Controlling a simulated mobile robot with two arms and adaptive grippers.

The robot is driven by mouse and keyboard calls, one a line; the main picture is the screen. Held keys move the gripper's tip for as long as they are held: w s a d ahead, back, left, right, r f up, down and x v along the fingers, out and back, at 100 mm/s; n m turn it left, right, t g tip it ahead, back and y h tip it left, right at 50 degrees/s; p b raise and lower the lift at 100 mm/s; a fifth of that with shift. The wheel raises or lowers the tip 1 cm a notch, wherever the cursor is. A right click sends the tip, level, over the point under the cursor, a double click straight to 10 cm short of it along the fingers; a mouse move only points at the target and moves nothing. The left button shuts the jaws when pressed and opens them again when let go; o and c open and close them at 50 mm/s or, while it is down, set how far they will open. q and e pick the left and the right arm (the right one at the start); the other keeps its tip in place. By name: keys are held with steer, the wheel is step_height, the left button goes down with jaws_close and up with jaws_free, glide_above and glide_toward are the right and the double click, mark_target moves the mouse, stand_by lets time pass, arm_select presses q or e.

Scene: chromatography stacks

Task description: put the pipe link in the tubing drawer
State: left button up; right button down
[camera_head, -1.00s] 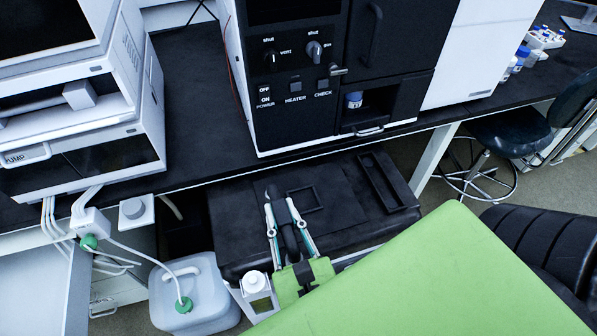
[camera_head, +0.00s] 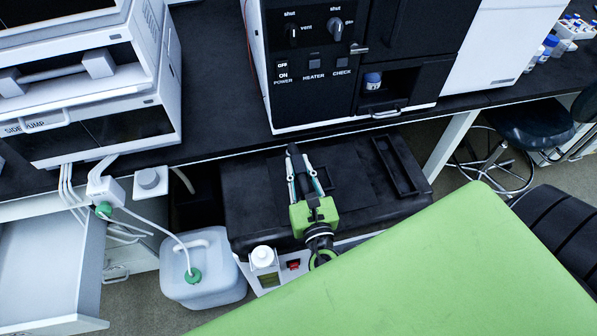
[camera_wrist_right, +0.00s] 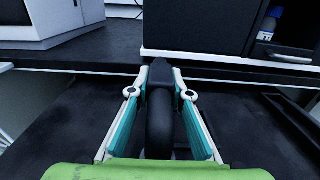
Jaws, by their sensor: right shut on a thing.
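The pipe link (camera_head: 294,160) is a dark, elongated piece. It also shows in the right wrist view (camera_wrist_right: 160,112), upright between the two fingers. My right gripper (camera_head: 305,172), green with white and teal fingers, is shut on it. In the head view it appears over the black-topped unit under the bench; the height gap cannot be told. An open white drawer (camera_head: 48,235) stands at the lower left, well left of the gripper. Its visible inside looks empty, and no label on it can be read. My left gripper is not in view.
The black bench (camera_head: 206,90) overhangs the black-topped unit (camera_head: 245,205). A white jug (camera_head: 205,275) with a green cap and tubing stands between the drawer and the gripper. A stool (camera_head: 525,125) is at right.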

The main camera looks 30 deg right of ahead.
steer(key=shift+f, duration=0.85)
steer(key=shift+f, duration=0.2)
steer(key=c, duration=1.8)
jaws_free()
steer(key=shift+c, duration=0.2)
